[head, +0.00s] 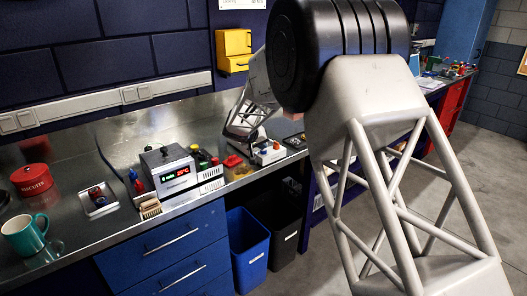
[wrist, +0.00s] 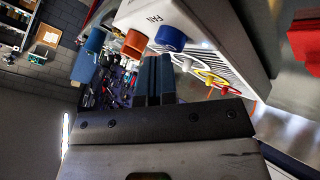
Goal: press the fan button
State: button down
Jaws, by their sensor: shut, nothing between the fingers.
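A white box (wrist: 195,18) with the printed word FAN fills the top of the wrist view. A blue round button (wrist: 170,38) sticks out of it beside the lettering, and an orange round part (wrist: 135,43) is next to it. My gripper (wrist: 154,62) is shut and empty, its dark fingertips just below these two in the picture. I cannot tell whether they touch anything. In the head view my gripper (head: 240,133) is low over the bench, close to a small white box (head: 268,153) with a red top part. The arm hides part of this area.
A grey unit with a lit display (head: 168,168) and a white grilled panel stand left of my gripper. The metal bench (head: 105,140) also holds a red biscuit tin (head: 34,182) and a teal mug (head: 26,235).

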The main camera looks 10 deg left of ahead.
jog(key=shift+f, duration=0.35)
jog(key=shift+r, duration=0.5)
dwell(0.6)
jog(key=shift+r, duration=2.95)
